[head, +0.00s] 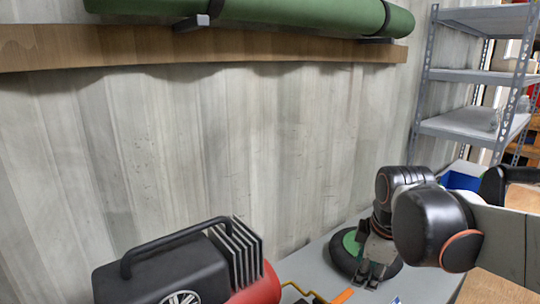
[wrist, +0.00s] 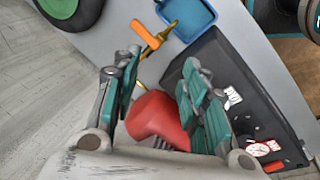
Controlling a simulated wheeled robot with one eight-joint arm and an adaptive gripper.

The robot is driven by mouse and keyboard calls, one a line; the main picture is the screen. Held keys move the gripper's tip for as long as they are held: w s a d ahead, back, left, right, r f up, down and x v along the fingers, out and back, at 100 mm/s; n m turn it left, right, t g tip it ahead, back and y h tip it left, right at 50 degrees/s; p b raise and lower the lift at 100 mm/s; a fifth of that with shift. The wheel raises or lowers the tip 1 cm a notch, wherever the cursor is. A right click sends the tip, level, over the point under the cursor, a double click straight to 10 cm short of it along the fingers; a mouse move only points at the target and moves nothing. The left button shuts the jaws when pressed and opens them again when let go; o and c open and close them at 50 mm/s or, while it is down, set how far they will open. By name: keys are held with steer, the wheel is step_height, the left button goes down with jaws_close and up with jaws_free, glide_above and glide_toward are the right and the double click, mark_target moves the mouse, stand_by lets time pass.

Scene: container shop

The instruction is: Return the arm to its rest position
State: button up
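My arm (head: 437,225) reaches in from the right in the head view, bent, with its wrist low over the grey bench. My gripper (head: 369,277) points down there, in front of a black wheel with a green hub. In the wrist view my gripper (wrist: 160,112) has its two teal-padded fingers spread apart. A red rounded object (wrist: 158,120) shows between and beyond the fingers; I see no grip on it, and its full shape is partly hidden.
The bench (head: 318,264) holds a black-and-red compressor (head: 165,270), the wheel (head: 343,257) and an orange-handled tool (wrist: 145,35). The wrist view also shows a blue tray (wrist: 187,17) and a black case (wrist: 240,92). A wooden wall shelf (head: 230,47) and metal rack (head: 470,77) stand behind.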

steer(key=s+a+f+m+t, duration=0.1)
steer(key=s+m+t, duration=0.2)
steer(key=s+m, duration=0.9)
steer(key=shift+f+m+t, duration=0.3)
steer(key=shift+m+t, duration=0.1)
steer(key=shift+m, duration=0.3)
steer(key=shift+c, duration=0.8)
steer(key=shift+a, duration=0.15)
